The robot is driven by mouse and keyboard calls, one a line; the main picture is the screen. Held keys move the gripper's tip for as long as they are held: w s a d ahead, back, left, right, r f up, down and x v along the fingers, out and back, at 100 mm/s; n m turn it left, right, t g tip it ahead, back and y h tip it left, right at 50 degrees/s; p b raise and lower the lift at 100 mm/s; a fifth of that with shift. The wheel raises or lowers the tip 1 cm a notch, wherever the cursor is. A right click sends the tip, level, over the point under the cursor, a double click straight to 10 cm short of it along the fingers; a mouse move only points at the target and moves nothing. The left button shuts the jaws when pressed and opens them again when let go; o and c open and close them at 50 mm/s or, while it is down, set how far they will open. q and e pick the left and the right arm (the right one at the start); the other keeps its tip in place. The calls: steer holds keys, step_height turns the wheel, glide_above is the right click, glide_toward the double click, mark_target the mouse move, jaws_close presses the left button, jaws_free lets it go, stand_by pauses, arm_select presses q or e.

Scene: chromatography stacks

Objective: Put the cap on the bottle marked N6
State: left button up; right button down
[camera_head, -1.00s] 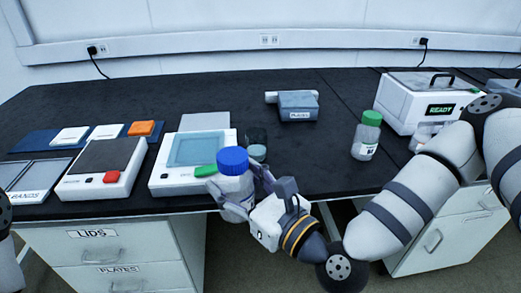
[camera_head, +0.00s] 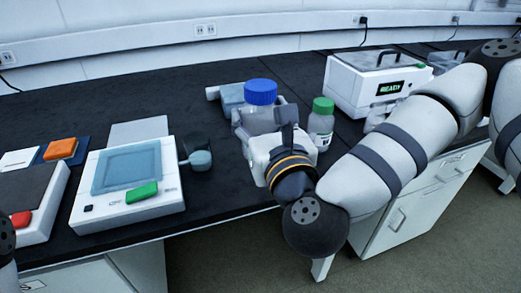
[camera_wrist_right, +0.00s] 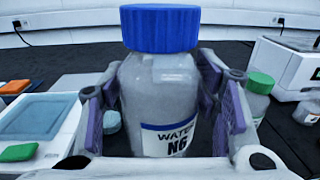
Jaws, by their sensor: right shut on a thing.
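The bottle marked N6 (camera_wrist_right: 165,115) is greyish and clear-walled, with "WATER N6" on its label in the right wrist view. A blue cap (camera_wrist_right: 160,28) sits level on top of its neck; how tightly it is on cannot be told. The cap (camera_head: 261,91) and upper bottle (camera_head: 257,119) also show in the head view. My right gripper (camera_head: 263,125) is shut on the bottle's body from both sides and holds it upright over the bench. The bottle's base is hidden, so I cannot tell whether it touches the bench. My left gripper is out of view.
A green-capped bottle (camera_head: 321,124) stands close to the right of my gripper. A grey device (camera_head: 229,97) is behind the held bottle. A scale-like device with a green button (camera_head: 142,193) and a small round grey-blue item (camera_head: 201,160) are left. A READY machine (camera_head: 352,88) stands back right.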

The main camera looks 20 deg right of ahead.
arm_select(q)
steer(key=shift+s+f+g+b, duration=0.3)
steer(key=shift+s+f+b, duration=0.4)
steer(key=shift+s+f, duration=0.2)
arm_select(e)
steer(key=w+d+f, duration=0.3)
steer(key=w+f, duration=0.5)
steer(key=w, duration=0.3)
steer(key=shift+d+f, duration=0.15)
steer(key=shift+f, duration=0.15)
steer(key=shift+w, duration=0.1)
steer(key=f, duration=0.3)
steer(key=shift+w+f, duration=0.25)
steer(key=shift+f, duration=0.1)
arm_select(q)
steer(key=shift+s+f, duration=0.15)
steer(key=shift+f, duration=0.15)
